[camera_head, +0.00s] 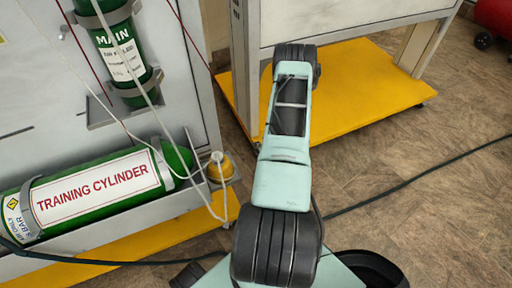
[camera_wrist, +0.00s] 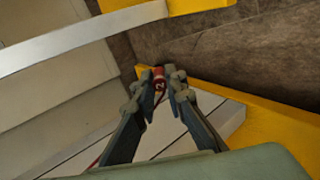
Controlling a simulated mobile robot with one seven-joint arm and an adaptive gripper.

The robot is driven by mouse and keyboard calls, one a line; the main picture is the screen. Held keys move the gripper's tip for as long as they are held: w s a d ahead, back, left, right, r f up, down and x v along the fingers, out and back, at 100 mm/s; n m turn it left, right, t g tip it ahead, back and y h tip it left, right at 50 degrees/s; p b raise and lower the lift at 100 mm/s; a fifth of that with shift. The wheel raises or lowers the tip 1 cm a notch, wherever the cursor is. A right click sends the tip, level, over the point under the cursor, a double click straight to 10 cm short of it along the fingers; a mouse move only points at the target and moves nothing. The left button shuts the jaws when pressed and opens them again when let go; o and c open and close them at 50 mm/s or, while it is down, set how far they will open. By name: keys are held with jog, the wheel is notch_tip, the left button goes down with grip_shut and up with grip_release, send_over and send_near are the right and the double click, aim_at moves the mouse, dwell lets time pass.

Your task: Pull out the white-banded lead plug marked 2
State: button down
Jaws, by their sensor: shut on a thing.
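My gripper (camera_wrist: 160,91) shows in the wrist view, with its two fingers closed in on a small red plug (camera_wrist: 159,73). The plug has a pale mark at its near end, too small and blurred for me to read a number or make out a white band clearly. A thin red lead (camera_wrist: 94,163) shows beside the left finger. The plug is over or beside a pale panel edge; I cannot tell whether it is seated in a socket. In the head view my arm is in the middle, and my gripper and the plug are not visible.
In the head view a green training cylinder (camera_head: 97,190) and a green main cylinder (camera_head: 121,62) are at the left, with hanging lines. A yellow-based stand (camera_head: 352,95) is behind my arm. A dark cable (camera_head: 425,172) crosses the floor at the right, which is otherwise mostly clear.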

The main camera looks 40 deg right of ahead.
jog(key=c, duration=1.9)
grip_release()
jog(key=v, duration=1.2)
jog(key=shift+s, duration=0.1)
